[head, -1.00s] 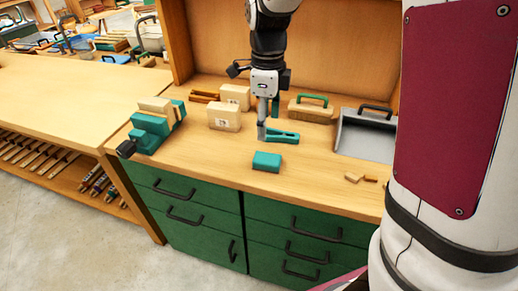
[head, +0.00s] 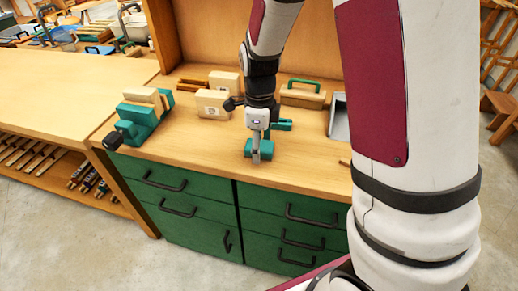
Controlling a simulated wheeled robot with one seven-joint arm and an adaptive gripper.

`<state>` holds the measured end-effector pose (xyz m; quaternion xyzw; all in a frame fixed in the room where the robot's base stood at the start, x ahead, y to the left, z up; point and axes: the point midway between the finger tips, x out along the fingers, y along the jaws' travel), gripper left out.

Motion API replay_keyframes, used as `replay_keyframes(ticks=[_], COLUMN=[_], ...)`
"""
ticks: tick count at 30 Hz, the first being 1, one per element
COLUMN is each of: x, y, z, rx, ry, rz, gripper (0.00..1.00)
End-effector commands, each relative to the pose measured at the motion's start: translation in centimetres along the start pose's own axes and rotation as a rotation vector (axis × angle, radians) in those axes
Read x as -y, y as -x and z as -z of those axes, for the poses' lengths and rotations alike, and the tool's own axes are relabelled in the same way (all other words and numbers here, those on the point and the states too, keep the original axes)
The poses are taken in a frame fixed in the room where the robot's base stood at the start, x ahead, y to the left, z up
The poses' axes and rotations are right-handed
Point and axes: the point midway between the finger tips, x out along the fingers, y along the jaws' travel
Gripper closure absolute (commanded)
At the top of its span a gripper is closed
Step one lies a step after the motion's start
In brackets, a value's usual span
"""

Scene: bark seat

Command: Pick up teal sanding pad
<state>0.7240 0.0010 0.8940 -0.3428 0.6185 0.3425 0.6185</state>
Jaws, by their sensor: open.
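The teal sanding pad (head: 266,147) lies on the wooden bench top close to its front edge, above the green drawers. My gripper (head: 255,155) is open and points down at the pad, with its fingers in front of the pad's middle in the head view. The fingers hide part of the pad. I cannot tell whether they touch it.
A teal tool (head: 282,125) lies just behind my gripper. A teal vise (head: 138,122) stands at the left end. Wooden blocks (head: 213,103), a green-handled wooden float (head: 302,95) and a grey dustpan (head: 339,122) lie farther back.

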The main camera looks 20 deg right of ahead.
Motion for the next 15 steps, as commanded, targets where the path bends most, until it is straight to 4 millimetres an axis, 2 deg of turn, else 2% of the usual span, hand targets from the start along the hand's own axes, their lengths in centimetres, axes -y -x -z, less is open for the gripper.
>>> replay_keyframes(ticks=[7, 13, 14, 15], x=[-0.02, -0.03, -0.03, -0.03], y=[-0.09, -0.09, -0.09, -0.09], z=[-0.01, -0.01, -0.01, -0.01], rx=[0.0, 0.0, 0.0, 0.0], ry=[0.0, 0.001, 0.001, 0.0], rz=[0.0, 0.0, 0.0, 0.0], gripper=[0.37, 0.83, 0.88, 0.88])
